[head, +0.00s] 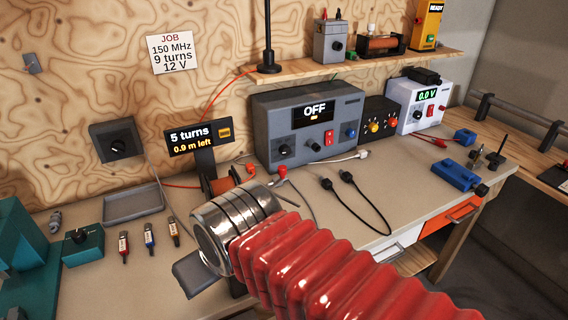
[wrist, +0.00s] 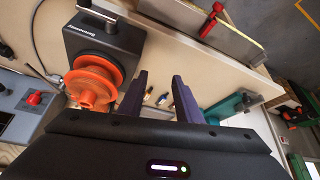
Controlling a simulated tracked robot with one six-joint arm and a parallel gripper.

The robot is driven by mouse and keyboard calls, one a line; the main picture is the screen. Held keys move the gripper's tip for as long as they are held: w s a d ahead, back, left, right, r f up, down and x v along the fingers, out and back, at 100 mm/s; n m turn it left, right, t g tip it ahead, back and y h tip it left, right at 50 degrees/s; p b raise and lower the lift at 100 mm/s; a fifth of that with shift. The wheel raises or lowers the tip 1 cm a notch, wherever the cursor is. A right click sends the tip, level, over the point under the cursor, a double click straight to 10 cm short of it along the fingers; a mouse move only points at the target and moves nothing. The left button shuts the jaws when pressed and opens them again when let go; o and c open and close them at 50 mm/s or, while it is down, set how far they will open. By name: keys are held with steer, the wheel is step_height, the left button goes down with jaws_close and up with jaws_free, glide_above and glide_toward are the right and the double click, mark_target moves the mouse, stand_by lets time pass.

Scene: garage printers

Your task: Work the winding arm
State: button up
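The winder's display (head: 199,137) reads "5 turns, 0.9 m left". Below it a copper-coloured coil (head: 222,185) with orange end parts is partly hidden by my arm. In the wrist view an orange spool-like part (wrist: 98,75) sits on the front of a dark housing (wrist: 104,38), left of my fingers. I cannot tell for sure which part is the winding arm. My gripper (wrist: 160,84) is open and its dark fingers stand apart with nothing between them, to the right of the orange part. In the head view my arm hides most of the gripper.
A job card (head: 172,50) reads 150 MHz, 9 turns, 12 V. A grey instrument (head: 262,140) reads OFF; a white supply (head: 405,103) reads 0.0 V. Cables lie on the bench (head: 335,215). Small coloured parts (head: 149,238) and a grey tray (head: 132,206) lie left.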

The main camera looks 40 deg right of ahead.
steer(key=shift+o, duration=0.9)
steer(key=shift+w+d+r, duration=0.1)
steer(key=shift+w+r, duration=0.05)
step_height(320, 180, up, 12)
steer(key=g, duration=0.1)
glide_above(283, 167)
steer(key=s, duration=0.6)
steer(key=shift+r, duration=0.2)
steer(key=shift+w+f, duration=0.1)
steer(key=x, duration=1.3)
steer(key=shift+f, duration=0.3)
